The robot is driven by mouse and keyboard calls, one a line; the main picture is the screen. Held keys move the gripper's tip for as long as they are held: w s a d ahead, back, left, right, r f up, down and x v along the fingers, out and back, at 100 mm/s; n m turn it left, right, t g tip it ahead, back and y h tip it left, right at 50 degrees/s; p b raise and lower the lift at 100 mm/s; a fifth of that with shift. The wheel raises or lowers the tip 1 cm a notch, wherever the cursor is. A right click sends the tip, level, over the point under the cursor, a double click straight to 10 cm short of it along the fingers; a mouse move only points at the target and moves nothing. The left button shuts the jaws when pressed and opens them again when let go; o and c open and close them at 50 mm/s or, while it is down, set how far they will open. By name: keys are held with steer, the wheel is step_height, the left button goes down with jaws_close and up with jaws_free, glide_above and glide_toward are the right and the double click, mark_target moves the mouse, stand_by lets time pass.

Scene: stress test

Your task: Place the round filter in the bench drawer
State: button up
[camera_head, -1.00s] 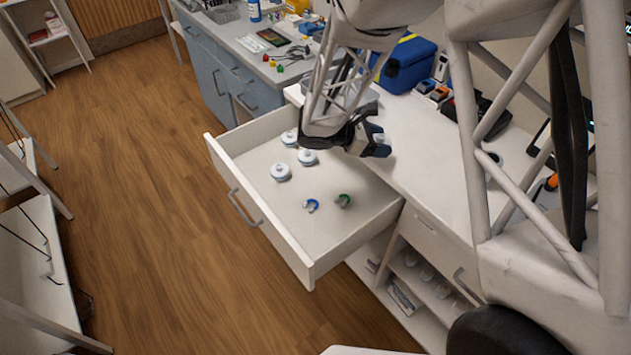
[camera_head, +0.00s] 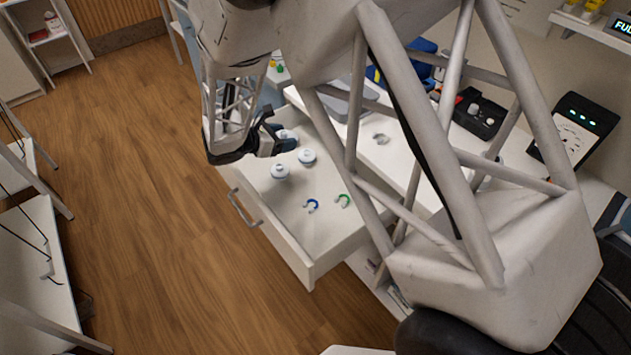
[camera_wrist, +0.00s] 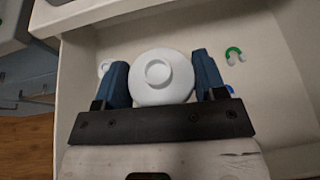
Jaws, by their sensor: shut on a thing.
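My gripper (camera_head: 284,141) is over the far left part of the open white bench drawer (camera_head: 287,246). In the wrist view my gripper (camera_wrist: 162,62) has its two blue fingers on either side of a white round filter (camera_wrist: 160,80) with a raised centre ring, shut on it. The drawer floor lies below; the height of the filter above it is hard to judge. Two similar white round pieces (camera_head: 307,156) (camera_head: 281,172) lie in the drawer near the gripper. A small white piece (camera_wrist: 104,67) shows beside the left finger in the wrist view.
A blue U-shaped piece (camera_head: 312,204) and a green one (camera_head: 343,200) lie in the drawer's nearer part. A small round grey piece (camera_head: 381,138) is on the bench top. The drawer's near right floor is otherwise bare. My arm hides much of the bench.

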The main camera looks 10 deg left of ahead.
steer(key=shift+n+t+y, duration=0.3)
steer(key=shift+n+t, duration=0.1)
steer(key=shift+s+a+f, duration=0.15)
steer(key=shift+s+a, duration=0.05)
steer(key=shift+a, duration=0.85)
steer(key=shift+s+a+f, duration=0.1)
steer(key=shift+s+a, duration=0.05)
steer(key=shift+a, duration=0.85)
steer(key=w+a+f, duration=0.1)
steer(key=w+a, duration=0.7)
steer(key=w, duration=0.5)
steer(key=shift+w+a+f, duration=0.25)
steer(key=shift+a, duration=0.05)
steer(key=shift+f, duration=1.75)
steer(key=shift+f, duration=0.45)
